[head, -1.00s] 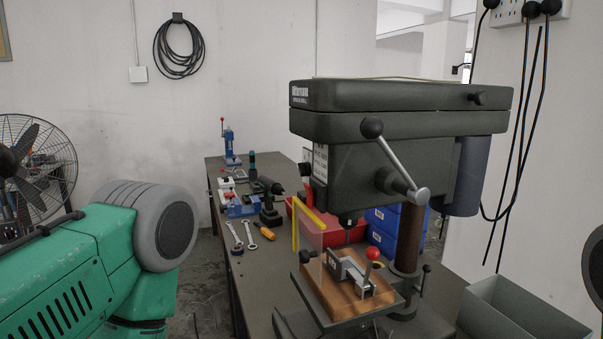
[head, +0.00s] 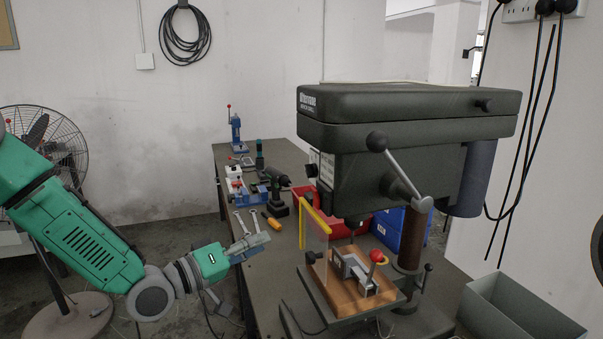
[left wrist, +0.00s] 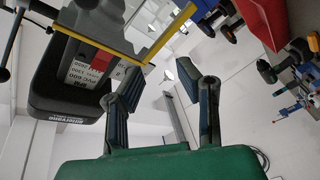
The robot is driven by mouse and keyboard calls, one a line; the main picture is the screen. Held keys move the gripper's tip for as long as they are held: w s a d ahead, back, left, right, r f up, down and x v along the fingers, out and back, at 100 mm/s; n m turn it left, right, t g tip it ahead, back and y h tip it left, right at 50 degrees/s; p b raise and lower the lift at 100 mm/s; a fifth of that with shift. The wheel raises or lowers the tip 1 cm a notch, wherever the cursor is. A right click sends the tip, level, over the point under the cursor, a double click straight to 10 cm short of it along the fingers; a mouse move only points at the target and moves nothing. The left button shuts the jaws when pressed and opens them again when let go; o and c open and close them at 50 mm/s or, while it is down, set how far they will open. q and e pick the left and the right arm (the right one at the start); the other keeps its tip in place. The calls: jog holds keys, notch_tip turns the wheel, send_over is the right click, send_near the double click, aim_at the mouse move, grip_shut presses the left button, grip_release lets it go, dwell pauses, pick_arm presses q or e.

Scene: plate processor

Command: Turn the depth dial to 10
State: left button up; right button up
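The drill press (head: 410,115) stands on the bench at centre right in the head view, with a lever handle (head: 402,175) on its near side. A small dark knob (head: 312,170) sits on its front face. I cannot make out the depth dial or its numbers. In the left wrist view, the drill press's head (left wrist: 75,85) is at upper left, with a printed label panel. My left gripper (head: 252,242) is left of the drill press, over the bench's near edge and apart from the machine. In the left wrist view its fingers (left wrist: 160,78) are spread and empty. My right gripper is not seen.
A yellow-edged clear guard (head: 314,225) stands before the drill table, near my left gripper. A clamp with a red knob (head: 376,255) sits on a wooden board. Tools and a red bin (head: 335,226) lie behind. A grey open box (head: 520,305) is at right.

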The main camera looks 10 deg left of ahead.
pick_arm(q)
jog(key=t+h, duration=0.2)
send_near(311, 171)
jog(key=p+x, duration=0.2)
jog(key=x, duration=0.6)
jog(key=shift+w+a, duration=0.25)
jog(key=shift+w, duration=0.25)
grip_shut()
